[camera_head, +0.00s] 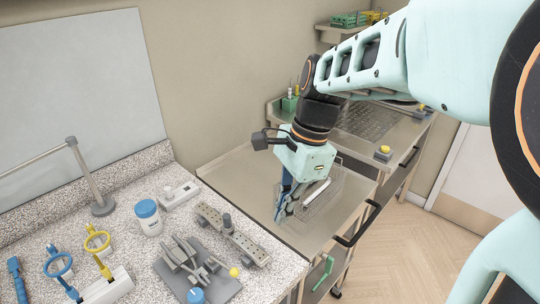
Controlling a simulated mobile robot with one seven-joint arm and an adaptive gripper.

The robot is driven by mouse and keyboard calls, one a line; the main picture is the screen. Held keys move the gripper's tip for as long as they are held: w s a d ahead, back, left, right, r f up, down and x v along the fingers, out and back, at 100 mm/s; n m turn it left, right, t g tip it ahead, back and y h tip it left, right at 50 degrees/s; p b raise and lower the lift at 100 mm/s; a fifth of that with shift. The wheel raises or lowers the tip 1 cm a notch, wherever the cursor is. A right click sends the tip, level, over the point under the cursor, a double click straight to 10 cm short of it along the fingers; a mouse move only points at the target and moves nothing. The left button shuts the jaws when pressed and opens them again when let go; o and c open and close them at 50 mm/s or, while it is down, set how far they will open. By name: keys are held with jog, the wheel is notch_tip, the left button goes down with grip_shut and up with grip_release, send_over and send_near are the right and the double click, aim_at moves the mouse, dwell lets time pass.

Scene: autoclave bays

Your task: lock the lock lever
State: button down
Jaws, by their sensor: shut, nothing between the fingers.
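A green bent lever (323,273) shows below the front edge of the steel cart (230,172), beneath a black handle. It looks like the lock lever, but no label confirms this. It is tilted, and I cannot tell whether it is locked. My gripper (283,214) points down over the cart top, at the wire basket (325,208). Its fingers are shut and empty. It is above and left of the green lever, well apart from it. I cannot tell whether the fingertips touch the basket. The arm hides part of the cart's back.
A black handle (358,226) sticks out from the cart's front. A speckled counter at left holds a grey clamp device (190,262), a metal rail block (232,235), a blue-lidded jar (148,217) and ring-handled tools. Wooden floor at right is clear.

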aim_at(223, 265)
jog(key=shift+m+g+y, duration=0.3)
jog(key=shift+m, duration=0.2)
jog(key=x, duration=0.3)
jog(key=s+x, duration=0.1)
jog(key=x, duration=0.2)
jog(key=a+x, duration=0.1)
jog(key=x, duration=0.3)
jog(key=shift+s+r+b, duration=0.3)
jog(key=shift+s, duration=0.1)
jog(key=a, duration=0.1)
jog(key=s+a+f, duration=0.1)
jog(key=shift+s+a, duration=0.15)
jog(key=shift+a, duration=0.2)
jog(key=shift+s+a+f, duration=0.15)
jog(key=shift+a+f, duration=0.05)
jog(key=shift+a, duration=0.25)
jog(key=shift+s+r+p, duration=0.1)
jog(key=shift+p, duration=0.25)
